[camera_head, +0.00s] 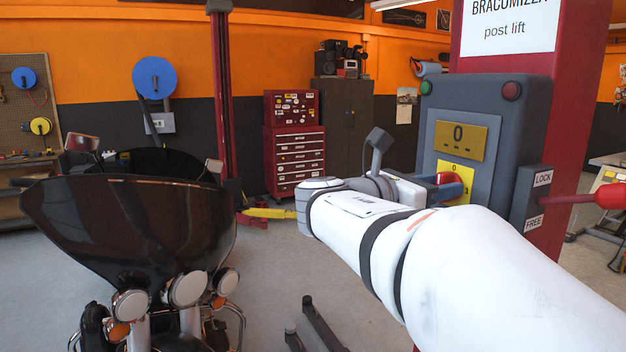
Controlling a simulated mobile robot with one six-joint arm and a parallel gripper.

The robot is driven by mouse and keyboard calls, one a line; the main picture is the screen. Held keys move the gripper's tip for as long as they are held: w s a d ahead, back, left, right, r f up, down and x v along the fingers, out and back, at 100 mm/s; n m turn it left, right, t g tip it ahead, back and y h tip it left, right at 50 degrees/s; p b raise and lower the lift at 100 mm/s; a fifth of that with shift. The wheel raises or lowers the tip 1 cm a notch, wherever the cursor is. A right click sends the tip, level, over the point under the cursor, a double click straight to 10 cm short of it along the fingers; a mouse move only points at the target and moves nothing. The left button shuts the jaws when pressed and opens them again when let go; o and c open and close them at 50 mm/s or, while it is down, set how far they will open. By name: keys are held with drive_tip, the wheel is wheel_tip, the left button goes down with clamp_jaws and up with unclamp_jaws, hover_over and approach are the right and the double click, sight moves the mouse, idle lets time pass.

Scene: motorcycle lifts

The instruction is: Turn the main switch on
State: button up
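The main switch shows as a red knob (447,178) on a yellow plate (463,170) with black marks, low on the front of a grey control box (486,125). My gripper (438,189) is at the switch, coming from the left at the end of my white arm. A blue part shows right by the knob, overlapping it in the picture. My arm and gripper hide the lower left of the plate and part of the knob. I cannot tell whether the fingers touch the knob or how far apart they are.
The box hangs on a red post (575,120). A motorcycle (135,225) stands at left. A red tool cabinet (296,158) stands behind.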

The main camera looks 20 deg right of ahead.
clamp_jaws()
drive_tip(key=shift+a, duration=0.1)
idle(0.4)
